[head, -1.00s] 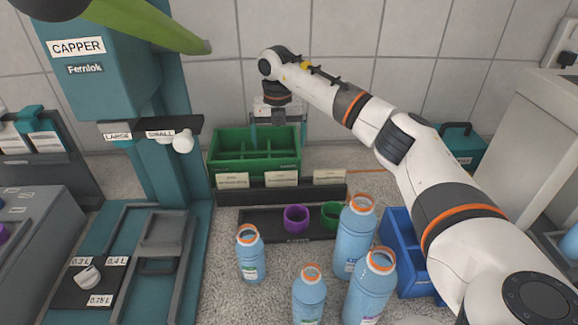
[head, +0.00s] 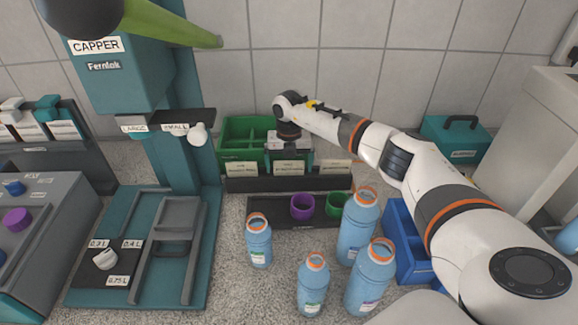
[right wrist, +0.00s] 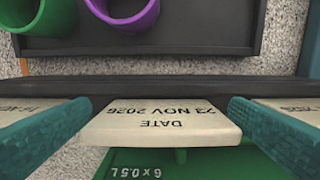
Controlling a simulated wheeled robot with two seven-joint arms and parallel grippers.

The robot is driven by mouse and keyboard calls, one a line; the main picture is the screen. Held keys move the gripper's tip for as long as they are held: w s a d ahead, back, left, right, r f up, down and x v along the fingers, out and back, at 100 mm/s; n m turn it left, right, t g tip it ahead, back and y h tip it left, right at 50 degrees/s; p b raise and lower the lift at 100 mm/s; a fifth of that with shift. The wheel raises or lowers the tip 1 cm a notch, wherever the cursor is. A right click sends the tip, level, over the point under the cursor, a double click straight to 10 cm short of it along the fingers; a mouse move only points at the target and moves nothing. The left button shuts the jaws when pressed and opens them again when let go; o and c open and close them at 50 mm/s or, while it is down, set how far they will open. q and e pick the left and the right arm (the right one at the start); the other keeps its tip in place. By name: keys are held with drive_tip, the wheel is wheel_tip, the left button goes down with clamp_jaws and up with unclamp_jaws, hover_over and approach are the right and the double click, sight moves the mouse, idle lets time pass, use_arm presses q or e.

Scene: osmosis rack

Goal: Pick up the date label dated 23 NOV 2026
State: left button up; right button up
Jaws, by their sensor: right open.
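The date label reading 23 NOV 2026 (right wrist: 160,122) is a cream card, upside down in the right wrist view. It stands in the dark label rack (right wrist: 60,87) as the middle card; it also shows in the head view (head: 290,170). My right gripper (head: 290,157) is over the rack. In the right wrist view its teal fingers (right wrist: 158,130) are open, one on each side of the card, with gaps visible between fingers and card. Two other cream labels, left (head: 241,169) and right (head: 336,166), stand beside it. My left gripper is not in view.
A green divided crate (head: 240,152) stands behind the rack. In front are a dark tray with a purple ring (head: 302,206) and a green ring (head: 337,204), then several blue bottles (head: 258,242). The teal capper (head: 120,75) stands left; a blue bin (head: 402,240) is right.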

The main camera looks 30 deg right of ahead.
drive_tip(key=c, duration=0.9)
